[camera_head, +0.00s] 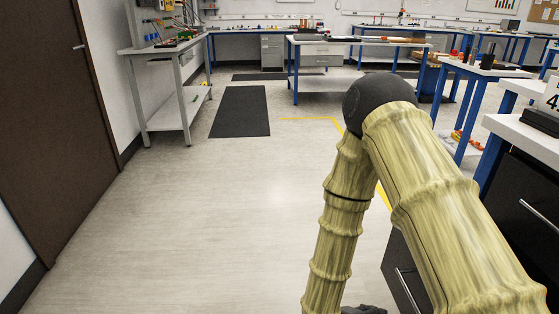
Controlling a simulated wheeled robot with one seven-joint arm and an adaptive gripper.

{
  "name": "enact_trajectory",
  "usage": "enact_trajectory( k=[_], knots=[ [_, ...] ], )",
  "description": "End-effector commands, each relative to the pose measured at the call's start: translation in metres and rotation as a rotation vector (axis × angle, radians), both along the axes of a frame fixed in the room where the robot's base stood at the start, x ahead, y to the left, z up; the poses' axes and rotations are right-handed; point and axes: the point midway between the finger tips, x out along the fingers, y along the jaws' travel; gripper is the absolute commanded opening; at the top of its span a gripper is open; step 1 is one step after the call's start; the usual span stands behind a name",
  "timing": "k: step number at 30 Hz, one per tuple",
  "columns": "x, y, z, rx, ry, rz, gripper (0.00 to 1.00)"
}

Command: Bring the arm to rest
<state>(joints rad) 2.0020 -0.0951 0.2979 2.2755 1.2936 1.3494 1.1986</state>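My arm (432,185) shows at the right in the head view, with a pale yellow-green, bamboo-like surface. It rises from the lower right corner to a dark round joint (376,98) and bends there. A second link (337,222) hangs down from this joint to the bottom edge. A small dark part of the arm shows at the bottom edge beside that link. My gripper's fingers are not visible, and I cannot see whether it holds anything.
A dark cabinet with a white top (528,138) stands at the right, close behind my arm. A brown door (45,120) is at the left. Workbenches (357,42) line the back. A black mat (241,111) lies on the floor (190,220), which is clear at the centre left.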

Motion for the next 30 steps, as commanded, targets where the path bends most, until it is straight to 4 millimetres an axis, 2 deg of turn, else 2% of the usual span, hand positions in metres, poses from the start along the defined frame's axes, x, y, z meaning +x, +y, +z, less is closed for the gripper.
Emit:
enact_trajectory(
  k=[3,8,15,21,30],
  knots=[
    [-0.007,-0.003,-0.034,0.027,0.187,0.188,0.32],
    [-0.024,0.000,-0.076,0.055,0.438,0.471,0.32],
    [-0.077,0.009,-0.130,0.084,0.793,0.937,0.32],
    [-0.133,0.016,-0.156,0.099,1.022,1.314,0.32],
    [-0.195,0.021,-0.169,0.113,1.193,1.693,0.32]
  ],
)
